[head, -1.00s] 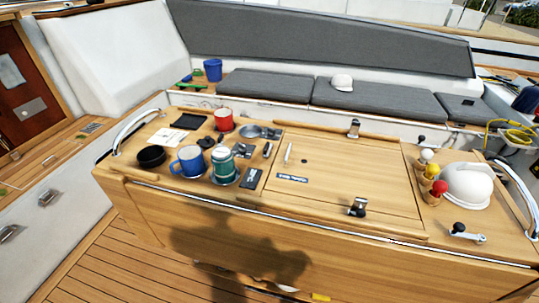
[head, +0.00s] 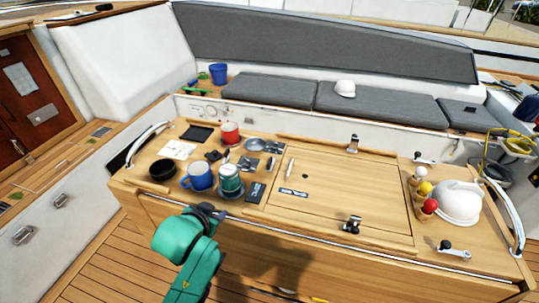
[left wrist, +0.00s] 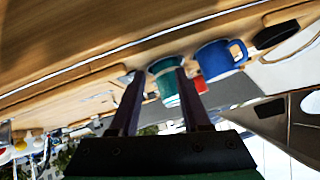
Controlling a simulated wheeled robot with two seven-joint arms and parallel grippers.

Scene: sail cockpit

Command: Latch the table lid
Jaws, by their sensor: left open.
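The table lid (head: 350,200) is a wooden panel lying flat and flush in the tabletop, right of the mugs. A small metal latch with a dark knob (head: 351,225) sits at its front edge. Another latch (head: 353,144) is at its back edge. Whether either is engaged is too small to tell. My left gripper (head: 207,210) is at the table's front edge, below the mugs and left of the lid. In the left wrist view its fingers (left wrist: 158,78) are apart with nothing held; a green mug (left wrist: 166,82) shows beyond them. My right gripper is out of view.
A blue mug (head: 198,177), a green mug (head: 230,179), a red mug (head: 230,133) and a black bowl (head: 162,169) stand left of the lid. The lid's top is mostly clear.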

